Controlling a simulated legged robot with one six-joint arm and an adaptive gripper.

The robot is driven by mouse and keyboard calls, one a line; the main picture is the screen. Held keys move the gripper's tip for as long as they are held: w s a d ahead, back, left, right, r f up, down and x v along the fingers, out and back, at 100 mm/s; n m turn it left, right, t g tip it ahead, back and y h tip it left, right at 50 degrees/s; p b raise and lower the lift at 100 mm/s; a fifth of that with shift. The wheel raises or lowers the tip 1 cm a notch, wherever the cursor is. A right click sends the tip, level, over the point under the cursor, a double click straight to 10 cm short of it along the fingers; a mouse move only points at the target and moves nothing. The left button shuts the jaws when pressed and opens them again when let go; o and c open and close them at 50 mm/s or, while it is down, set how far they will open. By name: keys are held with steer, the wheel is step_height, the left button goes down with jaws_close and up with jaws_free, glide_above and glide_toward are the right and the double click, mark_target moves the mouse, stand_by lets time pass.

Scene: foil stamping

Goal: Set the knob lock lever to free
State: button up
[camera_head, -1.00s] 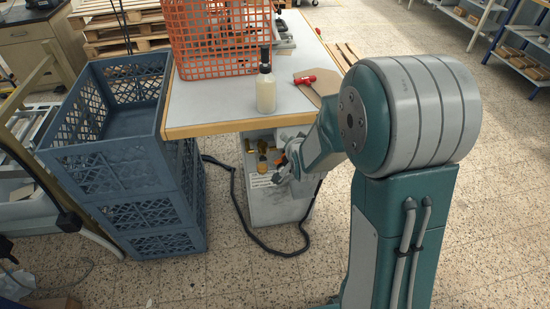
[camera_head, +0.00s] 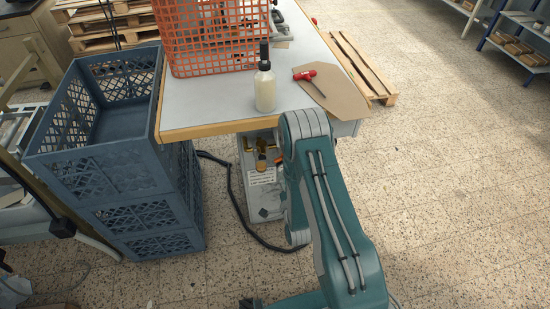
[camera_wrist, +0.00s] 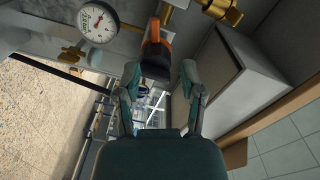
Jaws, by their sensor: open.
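My gripper (camera_wrist: 161,72) is open in the wrist view, its two fingertips apart. An orange and black knob (camera_wrist: 155,54) lies just ahead, roughly between the fingertips. I cannot tell whether it touches them, and no lock lever can be made out for sure. A round white pressure gauge (camera_wrist: 97,22) is at upper left. A brass valve (camera_wrist: 222,11) is at upper right, and a brass fitting (camera_wrist: 73,52) at left. In the head view, brass parts (camera_head: 262,146) show on the grey cabinet (camera_head: 262,205) under the table; my arm hides its right side and my gripper.
The worktable (camera_head: 205,105) holds an orange crate (camera_head: 212,35), a bottle (camera_head: 265,88), a red-handled tool (camera_head: 305,74) and a brown board (camera_head: 338,95). Stacked blue-grey crates (camera_head: 115,170) stand left. A black cable (camera_head: 240,215) lies on the floor. Floor at right is clear.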

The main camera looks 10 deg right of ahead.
mark_target(277, 162)
steer(key=w, duration=0.3)
steer(key=w+f, duration=0.1)
steer(key=w, duration=0.6)
steer(key=shift+f, duration=0.15)
steer(key=shift+s, duration=0.1)
jaws_close()
